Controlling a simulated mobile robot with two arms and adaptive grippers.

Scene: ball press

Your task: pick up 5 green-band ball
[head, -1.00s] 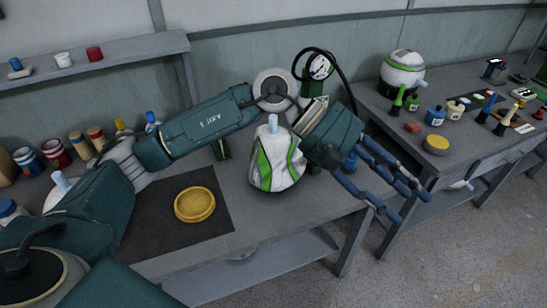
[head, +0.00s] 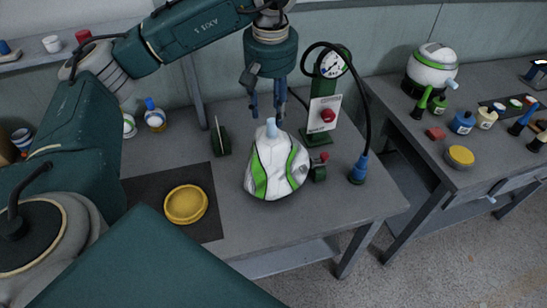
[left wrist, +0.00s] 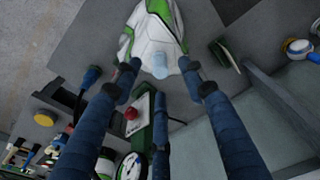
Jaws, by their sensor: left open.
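A slack white ball with green bands (head: 277,170) and a pale blue plug (head: 271,128) on top sits on the grey table. My left gripper (head: 267,104) points down just above the plug, open and empty. In the left wrist view, the ball (left wrist: 155,32) lies beyond the open fingers (left wrist: 160,78), with its plug (left wrist: 158,66) between the fingertips; I cannot tell whether they touch it. A second, rounder white ball with a green band (head: 434,64) sits on the right-hand table. My right gripper is not in view.
A green pump stand with gauge (head: 329,85), red button and black hose stands close behind the ball, to the right. A yellow round dish (head: 185,204) lies on a dark mat (head: 145,188). Small bottles and a yellow disc (head: 460,156) occupy the right table. The table's front edge is clear.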

